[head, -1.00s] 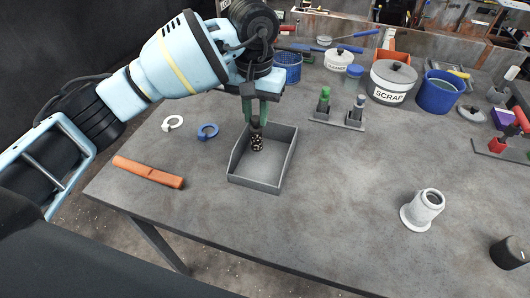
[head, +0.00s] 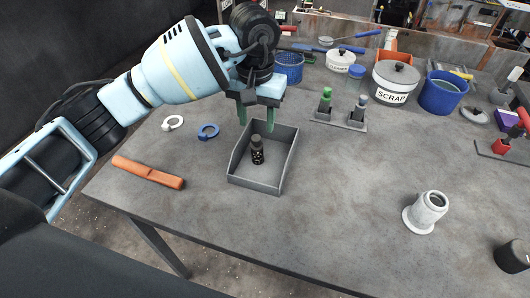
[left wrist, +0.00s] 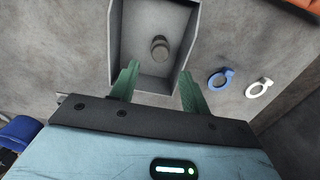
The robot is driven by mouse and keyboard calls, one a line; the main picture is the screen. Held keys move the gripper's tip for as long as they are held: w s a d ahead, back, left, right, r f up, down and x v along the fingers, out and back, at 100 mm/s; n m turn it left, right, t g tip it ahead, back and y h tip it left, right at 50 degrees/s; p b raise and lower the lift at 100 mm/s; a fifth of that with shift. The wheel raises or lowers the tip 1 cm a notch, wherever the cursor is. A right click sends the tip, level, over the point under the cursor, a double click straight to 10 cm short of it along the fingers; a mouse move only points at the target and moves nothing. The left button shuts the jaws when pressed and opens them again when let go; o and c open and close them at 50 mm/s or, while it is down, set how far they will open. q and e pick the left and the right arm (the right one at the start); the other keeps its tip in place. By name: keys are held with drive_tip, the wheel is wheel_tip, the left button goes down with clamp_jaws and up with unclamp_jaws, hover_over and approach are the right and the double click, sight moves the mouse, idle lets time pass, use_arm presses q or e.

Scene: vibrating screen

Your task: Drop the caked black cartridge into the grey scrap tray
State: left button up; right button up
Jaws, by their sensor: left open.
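The caked black cartridge (head: 257,151) stands in the grey scrap tray (head: 284,170), upright as far as I can tell, with pale specks on its dark body. In the left wrist view the cartridge (left wrist: 159,48) shows inside the tray (left wrist: 115,32), apart from the fingers. My left gripper (head: 256,116) is open and empty above the back part of the tray. Its two green fingers are spread wide, and they also show in the left wrist view (left wrist: 160,85). My right gripper is not in view.
A blue ring (head: 208,131), a white ring (head: 172,123) and an orange bar (head: 148,172) lie left of the tray. A stand with small bottles (head: 338,121), a SCRAP pot (head: 395,82) and a blue bucket (head: 438,95) are behind right. A white flanged part (head: 426,212) stands right; the middle is clear.

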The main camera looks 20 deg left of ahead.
use_arm(q)
wheel_tip(320, 180, up, 8)
drive_tip(key=shift+f, duration=0.2)
idle(0.3)
idle(0.4)
